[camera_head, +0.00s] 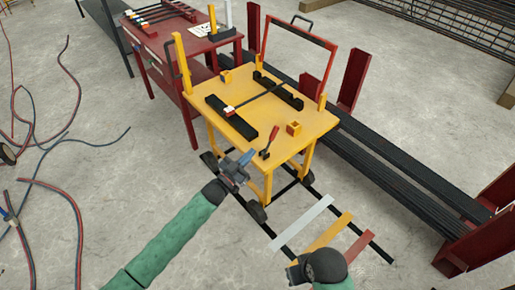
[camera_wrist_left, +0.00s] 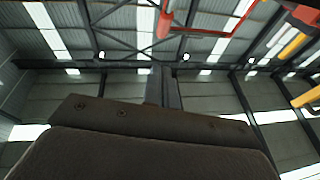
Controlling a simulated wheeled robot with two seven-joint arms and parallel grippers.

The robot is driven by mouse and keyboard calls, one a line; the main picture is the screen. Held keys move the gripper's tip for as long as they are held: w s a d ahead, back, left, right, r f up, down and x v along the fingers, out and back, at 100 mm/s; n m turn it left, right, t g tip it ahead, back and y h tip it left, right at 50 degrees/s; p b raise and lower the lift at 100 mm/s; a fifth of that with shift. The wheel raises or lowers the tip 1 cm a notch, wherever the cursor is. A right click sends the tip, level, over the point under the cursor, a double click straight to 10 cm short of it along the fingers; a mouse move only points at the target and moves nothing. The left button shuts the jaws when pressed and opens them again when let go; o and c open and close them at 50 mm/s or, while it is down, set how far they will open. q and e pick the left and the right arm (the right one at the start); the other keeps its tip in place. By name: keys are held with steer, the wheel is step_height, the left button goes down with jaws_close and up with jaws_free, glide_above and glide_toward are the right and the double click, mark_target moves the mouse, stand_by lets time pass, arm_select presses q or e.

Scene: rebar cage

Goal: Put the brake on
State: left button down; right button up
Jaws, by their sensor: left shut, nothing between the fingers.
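A yellow cart (camera_head: 228,113) stands on black wheels in the middle of the head view. A small lever with a red grip and a black base (camera_head: 265,154) sits at its near edge; I take it to be the brake. My left gripper (camera_head: 248,157) is just left of this lever, near the cart's near edge, and appears apart from it. Its fingers are shut and empty. In the left wrist view, the closed fingers (camera_wrist_left: 162,88) point up past a dark gripper body. My right gripper (camera_head: 296,271) is low in the head view; its fingers are not clear.
A red frame (camera_head: 301,35) rises from the cart's far side. A black bar with a rod lies on its top. A red table (camera_head: 184,47) stands behind. Black rails and white, yellow and red floor strips (camera_head: 302,222) lie in front. Cables (camera_head: 75,170) lie at left.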

arm_select(q)
steer(key=v, duration=0.2)
steer(key=shift+s+a, duration=0.2)
steer(key=shift+s, duration=0.1)
arm_select(e)
steer(key=shift+w+a+f, duration=0.1)
steer(key=shift+a+f, duration=0.35)
steer(key=shift+f, duration=0.05)
